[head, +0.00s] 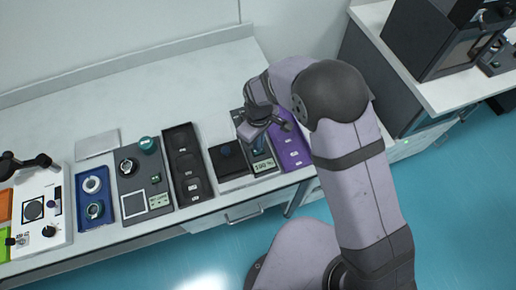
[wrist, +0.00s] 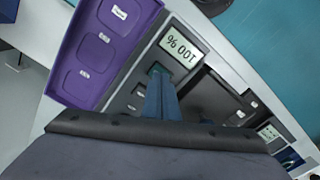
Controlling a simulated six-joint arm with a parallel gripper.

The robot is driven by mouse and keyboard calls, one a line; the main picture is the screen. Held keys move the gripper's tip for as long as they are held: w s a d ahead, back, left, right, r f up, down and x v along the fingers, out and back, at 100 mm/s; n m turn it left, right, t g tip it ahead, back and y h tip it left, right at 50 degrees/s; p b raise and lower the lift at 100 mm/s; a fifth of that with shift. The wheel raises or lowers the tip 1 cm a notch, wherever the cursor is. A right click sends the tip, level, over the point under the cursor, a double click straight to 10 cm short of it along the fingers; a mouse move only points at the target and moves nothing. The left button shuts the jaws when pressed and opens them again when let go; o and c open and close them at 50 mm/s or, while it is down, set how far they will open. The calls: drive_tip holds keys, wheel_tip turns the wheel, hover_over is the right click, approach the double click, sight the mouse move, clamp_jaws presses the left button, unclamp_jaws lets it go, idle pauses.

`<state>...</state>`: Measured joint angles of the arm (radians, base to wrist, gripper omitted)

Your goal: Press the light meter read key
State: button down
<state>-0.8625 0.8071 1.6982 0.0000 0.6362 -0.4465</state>
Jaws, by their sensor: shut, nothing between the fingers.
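A grey panel meter (wrist: 142,82) with a pale display (wrist: 181,45) reading "100 %" lies beside the purple tray. The display also shows in the head view (head: 263,166). My gripper (wrist: 158,72) is shut and empty, its dark blue fingers pointing down over the panel just below the display. It also shows in the head view (head: 258,146), over the same meter. A small teal patch shows at the fingertips; I cannot tell whether it is a key or whether the tips touch it. Small labelled marks sit on the panel left of the fingers. The fingers hide part of the panel.
A purple tray (head: 291,149) is close on the right of the meter, and a black-topped unit (head: 229,161) on its left. A dark tray (head: 188,166), a grey board (head: 144,178) with another display, and a blue tray (head: 91,198) lie further left. The counter behind is mostly clear.

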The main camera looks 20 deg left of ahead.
drive_tip(key=shift+f+b, duration=0.5)
drive_tip(key=shift+f, duration=0.2)
idle(0.6)
drive_tip(key=shift+r, duration=0.15)
idle(0.3)
wheel_tip(320, 180, up, 8)
drive_tip(key=p, duration=0.6)
idle(0.4)
idle(0.4)
